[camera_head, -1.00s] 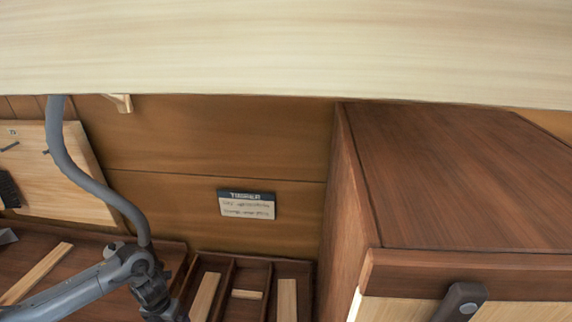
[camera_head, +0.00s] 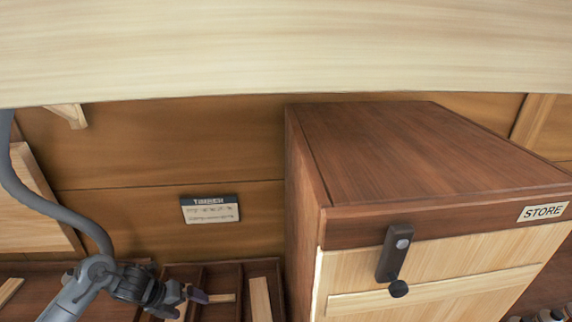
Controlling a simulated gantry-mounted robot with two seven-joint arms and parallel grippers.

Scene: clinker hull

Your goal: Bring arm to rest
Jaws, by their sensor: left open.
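My left arm comes in from the lower left of the head view. Its gripper (camera_head: 193,296) is open, over the compartment tray at the bottom. I see nothing between its fingers. A grey hose runs from the upper left down to the arm's wrist. My right gripper does not show.
A dark-topped wooden cabinet (camera_head: 410,160) marked STORE, with a dark latch (camera_head: 394,255), fills the right. The compartment tray (camera_head: 232,309) holds pale wood strips. A small sign (camera_head: 210,209) hangs on the back wall. A pale beam (camera_head: 290,50) crosses the top.

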